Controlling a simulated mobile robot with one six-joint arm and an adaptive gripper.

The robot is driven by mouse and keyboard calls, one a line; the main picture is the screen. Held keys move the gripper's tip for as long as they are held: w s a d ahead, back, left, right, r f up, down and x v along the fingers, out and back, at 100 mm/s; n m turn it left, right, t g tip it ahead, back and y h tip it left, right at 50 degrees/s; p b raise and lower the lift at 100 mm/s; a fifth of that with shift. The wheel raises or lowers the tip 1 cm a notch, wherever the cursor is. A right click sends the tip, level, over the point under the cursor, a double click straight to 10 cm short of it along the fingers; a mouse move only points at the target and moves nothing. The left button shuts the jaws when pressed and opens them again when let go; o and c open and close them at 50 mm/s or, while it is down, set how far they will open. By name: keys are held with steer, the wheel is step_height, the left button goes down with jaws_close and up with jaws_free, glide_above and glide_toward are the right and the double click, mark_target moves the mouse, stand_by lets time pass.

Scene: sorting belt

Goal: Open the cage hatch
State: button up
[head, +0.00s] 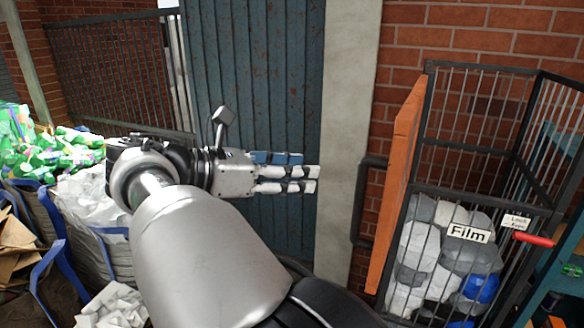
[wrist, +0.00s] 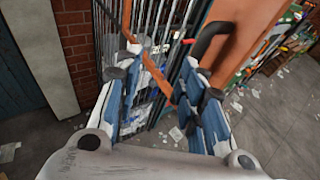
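The cage (head: 428,150) stands at the right of the head view, with dark bars, a "Film" sign (head: 468,233) and a smaller white latch label (head: 516,221). A red latch handle (head: 533,239) sticks out at its front, just below that label. The cage bars (wrist: 168,22) also show in the wrist view beyond my fingers. My gripper (head: 312,179) points right in the head view, left of the cage and apart from it.
An orange panel (head: 396,185) stands along the cage's left side, with a dark bar handle (head: 360,205) beside it. Grey and white bundles (head: 420,250) fill the cage's lower part. Bags of waste (head: 95,205) crowd the left. Litter lies on the floor (wrist: 265,120).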

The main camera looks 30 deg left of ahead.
steer(key=shift+s+a, duration=0.3)
steer(key=shift+a, duration=0.6)
steer(key=shift+s+a, duration=0.25)
steer(key=shift+a, duration=0.6)
steer(key=shift+s+a, duration=0.3)
steer(key=shift+a, duration=0.6)
